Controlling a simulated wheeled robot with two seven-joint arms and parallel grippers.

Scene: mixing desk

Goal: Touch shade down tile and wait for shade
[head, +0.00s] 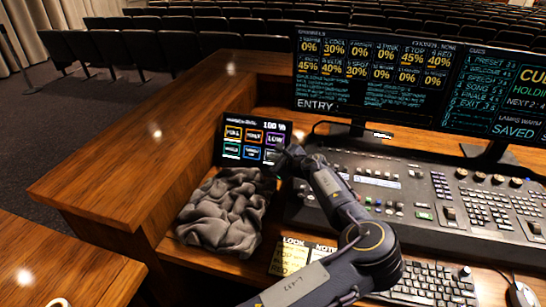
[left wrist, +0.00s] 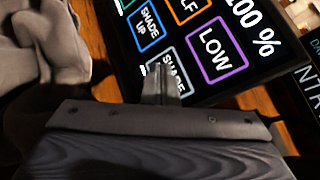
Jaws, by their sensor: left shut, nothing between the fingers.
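The touch panel (head: 228,151) stands tilted on the desk, with coloured tiles and "100 %" at its top. In the left wrist view its screen (left wrist: 262,62) shows a purple LOW tile (left wrist: 217,50), a blue SHADE UP tile (left wrist: 149,24) and a pale-edged tile reading SHADE (left wrist: 180,76), whose lower part is hidden. My left gripper (head: 284,158) is shut and empty at the panel's lower right corner. In the left wrist view its fingertips (left wrist: 160,72) overlap the SHADE tile; I cannot tell whether they touch it. My right gripper is not in view.
A crumpled grey cloth (head: 222,213) lies just below the panel. The mixing console (head: 400,190) and two monitors (head: 375,75) are to the right. A note card (head: 290,256) and a keyboard (head: 430,285) lie in front. The wooden desk top (head: 130,150) at left is clear.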

